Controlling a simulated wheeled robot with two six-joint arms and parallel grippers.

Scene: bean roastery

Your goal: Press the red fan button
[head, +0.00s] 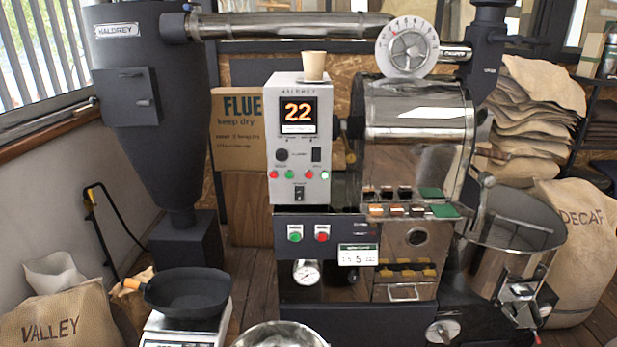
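Below the display is a row of small red and green round buttons or lights. On the dark panel (340,222) under the box sit a green button (295,233) and a red button (322,233) side by side, each on a light plate. The labels are too small to read, so I cannot tell which red one is the fan button. Both red plate and box front are unobstructed. Neither of my grippers is in view.
A paper cup (314,66) stands on the box. The steel roaster drum (420,125) and a round cooling bin (515,235) are to the right. A black pan (188,291) sits on a scale at front left; a metal bowl (281,335) is beside it.

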